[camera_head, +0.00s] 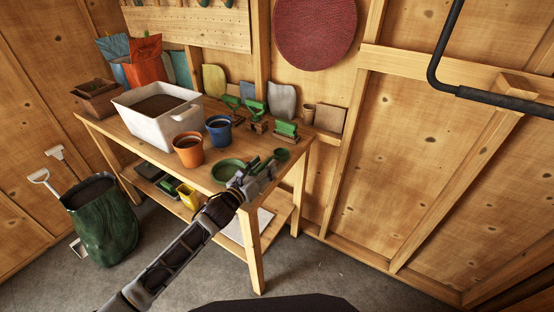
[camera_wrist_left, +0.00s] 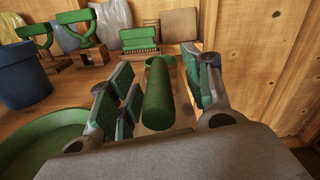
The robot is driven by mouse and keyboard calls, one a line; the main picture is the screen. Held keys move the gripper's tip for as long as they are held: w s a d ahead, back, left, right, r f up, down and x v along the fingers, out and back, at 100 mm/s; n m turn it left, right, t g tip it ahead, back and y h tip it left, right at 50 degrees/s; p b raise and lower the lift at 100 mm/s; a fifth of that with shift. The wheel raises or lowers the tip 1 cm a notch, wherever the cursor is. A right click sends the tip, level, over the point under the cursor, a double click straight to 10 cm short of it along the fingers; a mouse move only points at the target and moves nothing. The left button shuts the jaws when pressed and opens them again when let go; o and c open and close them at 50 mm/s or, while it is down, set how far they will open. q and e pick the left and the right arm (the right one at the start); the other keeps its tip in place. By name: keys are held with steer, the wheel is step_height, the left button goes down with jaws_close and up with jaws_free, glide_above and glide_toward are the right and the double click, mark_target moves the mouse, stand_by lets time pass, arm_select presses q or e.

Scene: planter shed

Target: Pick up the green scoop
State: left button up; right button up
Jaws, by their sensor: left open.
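The green scoop (camera_wrist_left: 158,98) lies near the front right of the wooden bench, its round handle pointing toward the left wrist camera. In the head view its round green end (camera_head: 282,155) shows just beyond my left gripper (camera_head: 262,166). In the left wrist view my left gripper (camera_wrist_left: 160,76) is open, with its green-padded fingers on either side of the handle. A gap shows on both sides, wider toward the right finger. The far end of the scoop is partly hidden behind the handle. My right gripper is not in view.
A green dish (camera_head: 227,171) is close left of the gripper. A white soil tub (camera_head: 151,118) is farther left. The wooden wall borders the bench's right back.

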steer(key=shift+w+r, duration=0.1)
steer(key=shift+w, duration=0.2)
arm_select(q)
jaws_close()
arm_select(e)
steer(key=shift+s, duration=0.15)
arm_select(q)
steer(key=shift+r, duration=0.1)
step_height(320, 180, up, 8)
steer(key=shift+r+p, duration=0.1)
steer(key=shift+p, duration=0.35)
steer(key=shift+r, duration=0.85)
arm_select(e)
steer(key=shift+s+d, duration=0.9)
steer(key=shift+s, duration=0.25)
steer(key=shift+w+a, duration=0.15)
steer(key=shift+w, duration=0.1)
